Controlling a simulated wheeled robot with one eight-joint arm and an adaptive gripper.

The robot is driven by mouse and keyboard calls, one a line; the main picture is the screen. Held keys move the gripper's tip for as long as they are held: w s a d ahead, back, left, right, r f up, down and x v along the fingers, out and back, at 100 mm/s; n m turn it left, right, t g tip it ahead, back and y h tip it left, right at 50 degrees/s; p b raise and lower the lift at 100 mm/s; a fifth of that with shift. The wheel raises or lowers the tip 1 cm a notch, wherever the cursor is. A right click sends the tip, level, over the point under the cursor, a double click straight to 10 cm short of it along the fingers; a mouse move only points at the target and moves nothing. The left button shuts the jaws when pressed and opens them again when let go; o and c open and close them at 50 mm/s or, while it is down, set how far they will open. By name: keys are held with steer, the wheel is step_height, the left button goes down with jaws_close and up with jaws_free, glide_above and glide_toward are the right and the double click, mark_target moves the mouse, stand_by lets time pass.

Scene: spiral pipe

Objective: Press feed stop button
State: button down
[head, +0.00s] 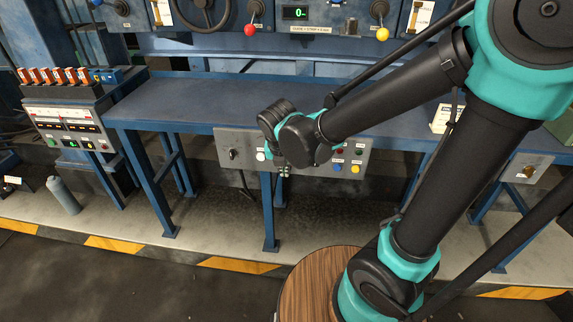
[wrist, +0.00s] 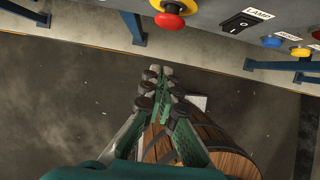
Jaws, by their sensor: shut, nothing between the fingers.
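A grey control panel (head: 232,137) is fixed under the front edge of the blue bench. On it, right of my gripper (head: 284,171), show a red button (head: 338,151), a green button (head: 357,152), a blue button (head: 336,168) and a yellow button (head: 355,169). I cannot read which label says feed stop. In the wrist view, a red mushroom button (wrist: 170,15) on a yellow collar is at the top, beyond my fingertips (wrist: 159,75). My gripper is shut and empty, in front of the panel and apart from the buttons. My wrist hides part of the panel.
The blue bench (head: 225,95) is bare on its left. A lamp switch (wrist: 239,23) sits beside the mushroom button. A second control box (head: 70,125) stands at left. A grey bottle (head: 62,195) is on the floor. The floor before the panel is clear.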

steer(key=shift+w+d+f, duration=0.1)
steer(key=shift+w+f, duration=0.2)
steer(key=shift+w, duration=0.5)
steer(key=shift+w+d+f, duration=0.1)
steer(key=shift+w+f, duration=0.15)
steer(key=shift+w, duration=0.5)
steer(key=shift+w+d+f, duration=0.1)
steer(key=shift+w+f, duration=0.2)
steer(key=shift+w, duration=0.5)
steer(key=shift+w, duration=0.1)
